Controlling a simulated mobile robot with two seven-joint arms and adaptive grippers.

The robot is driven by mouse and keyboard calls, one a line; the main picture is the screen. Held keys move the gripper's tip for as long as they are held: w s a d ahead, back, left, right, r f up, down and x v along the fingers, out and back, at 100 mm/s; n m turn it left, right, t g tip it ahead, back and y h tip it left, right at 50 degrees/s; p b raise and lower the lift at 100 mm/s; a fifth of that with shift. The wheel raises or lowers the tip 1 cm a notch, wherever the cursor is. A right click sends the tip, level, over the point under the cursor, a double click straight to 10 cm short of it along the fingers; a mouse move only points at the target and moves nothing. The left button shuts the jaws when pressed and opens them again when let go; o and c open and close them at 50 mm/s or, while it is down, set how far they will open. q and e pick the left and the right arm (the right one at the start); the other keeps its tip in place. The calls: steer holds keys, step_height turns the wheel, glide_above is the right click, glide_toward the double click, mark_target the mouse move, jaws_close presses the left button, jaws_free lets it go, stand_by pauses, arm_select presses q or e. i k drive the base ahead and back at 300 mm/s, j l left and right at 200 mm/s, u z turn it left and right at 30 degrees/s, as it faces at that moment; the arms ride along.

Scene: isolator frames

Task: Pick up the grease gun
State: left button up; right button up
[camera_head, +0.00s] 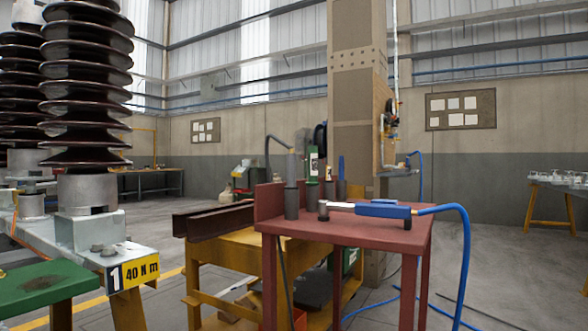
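A red table (345,229) stands right of the middle. Near its left edge an upright grey cylinder (291,200) with a narrower top and a dark curved hose (271,143) looks like the grease gun. I cannot be certain of this from one view. A blue and grey tool (383,209) lies on the table to its right. A blue hose (466,250) runs from the tool's right end and hangs down over the edge. Neither of my grippers is in view.
Large dark ribbed insulators (86,92) stand on a metal frame at the left, with a yellow "1 40 Nm" label (132,272). A green surface (45,288) is at the lower left. Bottles (313,163) show behind the table, before a pillar (352,100). Floor at right is mostly open.

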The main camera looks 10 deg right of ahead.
mark_target(312, 149)
steer(key=i+l+u, duration=0.1)
steer(key=l+u, duration=0.25)
steer(key=l, duration=0.35)
steer(key=l+u, duration=0.35)
steer(key=l, duration=0.35)
